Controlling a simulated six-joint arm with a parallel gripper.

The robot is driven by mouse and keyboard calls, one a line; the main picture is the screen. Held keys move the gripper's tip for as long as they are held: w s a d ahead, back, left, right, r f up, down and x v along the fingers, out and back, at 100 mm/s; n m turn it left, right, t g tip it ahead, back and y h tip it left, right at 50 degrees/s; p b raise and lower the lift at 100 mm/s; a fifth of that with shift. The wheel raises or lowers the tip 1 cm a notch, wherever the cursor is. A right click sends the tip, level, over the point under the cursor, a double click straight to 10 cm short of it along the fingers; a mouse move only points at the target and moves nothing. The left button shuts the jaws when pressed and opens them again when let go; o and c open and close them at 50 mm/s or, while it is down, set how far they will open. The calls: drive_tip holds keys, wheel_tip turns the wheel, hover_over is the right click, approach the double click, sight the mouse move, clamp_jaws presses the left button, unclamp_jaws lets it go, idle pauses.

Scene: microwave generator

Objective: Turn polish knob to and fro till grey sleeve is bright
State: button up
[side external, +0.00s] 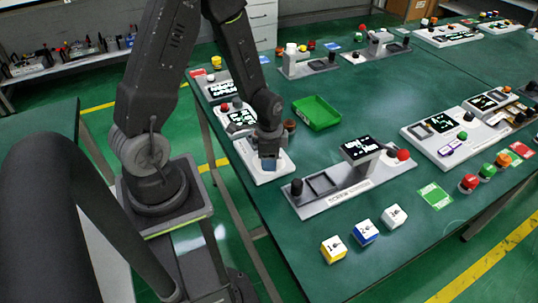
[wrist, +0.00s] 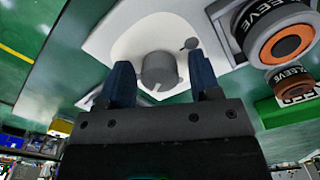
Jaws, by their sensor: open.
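A round grey knob (wrist: 158,70) with a pale pointer mark stands on a white base plate (wrist: 125,42) in the wrist view. My gripper (wrist: 161,80) is open, with one blue finger on each side of the knob and a gap visible on both sides. In the side view my gripper (side external: 269,163) points down over the white plate (side external: 262,176) and hides the knob. A grey sleeve (wrist: 252,18) lettered SLEEVE, with an orange centre, is at the upper right of the wrist view. A smaller brown sleeve (wrist: 294,88) is below it.
A green tray (side external: 316,113) lies behind my gripper. A grey-white station with a small screen (side external: 361,149) stands to the right. Numbered yellow (side external: 333,249), blue (side external: 366,232) and white (side external: 394,216) blocks sit at the front. Bare green table lies between the tray and the right-hand stations.

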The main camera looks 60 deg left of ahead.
drive_tip(key=shift+r, duration=3.5)
drive_tip(key=shift+r, duration=0.15)
drive_tip(key=s+d+r+n+t, duration=0.1)
drive_tip(key=s+d+r+t, duration=0.1)
drive_tip(key=r, duration=0.4)
drive_tip(key=s+d+r+n+t, duration=0.1)
drive_tip(key=s+d+r+n, duration=0.1)
drive_tip(key=s+d+r, duration=0.2)
drive_tip(key=s+d+r+n+t, duration=0.2)
drive_tip(key=d+r, duration=0.1)
drive_tip(key=r, duration=0.7)
drive_tip(key=shift+s+d+r+t, duration=0.15)
drive_tip(key=shift+s+d+t, duration=0.15)
drive_tip(key=shift+s+d, duration=0.1)
